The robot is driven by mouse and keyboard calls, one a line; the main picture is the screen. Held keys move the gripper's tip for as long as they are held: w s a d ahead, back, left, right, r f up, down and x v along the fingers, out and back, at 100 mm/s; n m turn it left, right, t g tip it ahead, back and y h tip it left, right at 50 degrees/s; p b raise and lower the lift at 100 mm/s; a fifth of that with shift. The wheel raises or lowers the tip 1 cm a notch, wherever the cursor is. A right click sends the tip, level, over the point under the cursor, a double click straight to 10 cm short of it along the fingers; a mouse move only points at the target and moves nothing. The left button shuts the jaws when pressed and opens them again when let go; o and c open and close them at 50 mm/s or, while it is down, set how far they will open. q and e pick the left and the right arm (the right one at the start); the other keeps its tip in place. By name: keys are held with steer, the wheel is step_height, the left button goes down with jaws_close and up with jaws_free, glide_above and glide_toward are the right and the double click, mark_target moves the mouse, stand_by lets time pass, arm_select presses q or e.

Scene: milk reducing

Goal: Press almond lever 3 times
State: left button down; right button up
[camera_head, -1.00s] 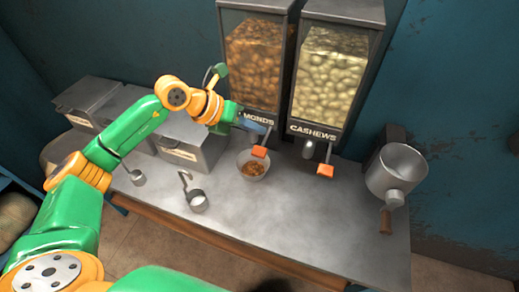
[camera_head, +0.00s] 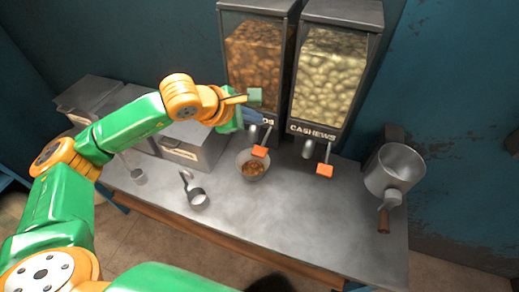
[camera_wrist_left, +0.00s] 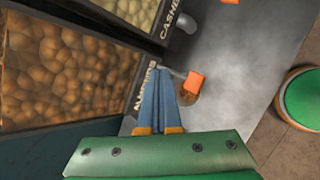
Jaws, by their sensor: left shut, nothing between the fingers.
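The almond dispenser (camera_head: 252,70) is a dark-framed bin of brown nuts. Its orange-tipped almond lever (camera_head: 259,152) sticks out above a bowl (camera_head: 241,161) holding some almonds. My left gripper (camera_head: 258,116) is shut and empty, in front of the dispenser's label, above and close to the lever. In the left wrist view the blue fingers (camera_wrist_left: 167,75) are together, with the lever's orange tip (camera_wrist_left: 195,83) just to their right. I cannot tell whether they touch the lever. Part of the bowl (camera_wrist_left: 187,99) shows behind the fingers. The fingers hide part of the almond label. My right gripper is out of view.
The cashew dispenser (camera_head: 332,75) with its own orange lever (camera_head: 325,170) stands to the right. A metal pot (camera_head: 396,170) is at the counter's right end. The front middle counter is clear.

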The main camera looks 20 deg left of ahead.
mark_target(258, 151)
arm_select(q)
step_height(258, 151, down, 8)
steer(key=b, duration=0.5)
steer(key=shift+f, duration=0.1)
steer(key=shift+f+b, duration=0.2)
steer(key=shift+b, duration=0.2)
stand_by(1.3)
steer(key=shift+f+b, duration=0.35)
steer(key=shift+b, duration=0.35)
steer(key=shift+s+f+b, duration=0.1)
steer(key=shift+f+b, duration=1.2)
steer(key=shift+b, duration=0.4)
stand_by(1.2)
steer(key=shift+r, duration=0.1)
steer(key=shift+r+p, duration=0.8)
steer(key=shift+r, duration=0.8)
